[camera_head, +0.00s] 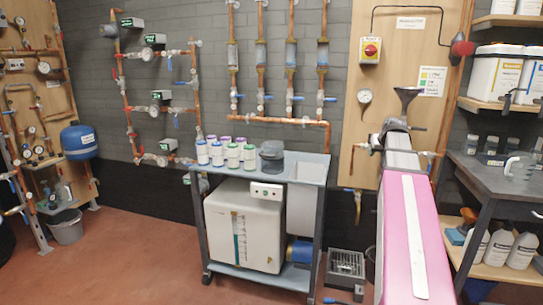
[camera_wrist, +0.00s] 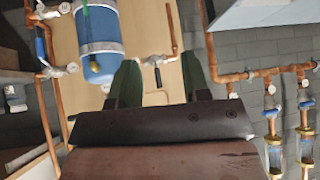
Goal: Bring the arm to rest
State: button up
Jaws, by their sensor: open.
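My gripper (camera_wrist: 160,75) shows in the wrist view, with its two dark green fingers apart and nothing seen between them. Beyond the fingers are a pale wooden panel, a blue cylinder (camera_wrist: 98,40) and a valve on a copper pipe. I cannot tell how far the fingers are from them. In the head view my pink and white arm (camera_head: 405,235) reaches from the lower right up towards the wooden wall board (camera_head: 350,115). The gripper itself cannot be made out in that view.
A trolley (camera_head: 312,175) with several bottles and a dark pot stands left of my arm. A dark bench (camera_head: 490,185) stands close on its right. A grey crate (camera_head: 345,270) sits on the floor between trolley and arm. Open red floor (camera_head: 140,245) lies at the left.

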jog(key=s+a+f+g, duration=0.2)
jog(key=s+a+f, duration=0.6)
jog(key=f, duration=0.4)
jog(key=s+a+f+g, duration=0.3)
jog(key=s+a+f, duration=0.5)
jog(key=f, duration=0.5)
jog(key=s+a+f+n+g, duration=0.1)
jog(key=s+a+f+g, duration=0.2)
jog(key=s+a+f, duration=0.5)
notch_tip(320, 180, down, 4)
jog(key=shift+a+f, duration=0.25)
jog(key=shift+a, duration=0.3)
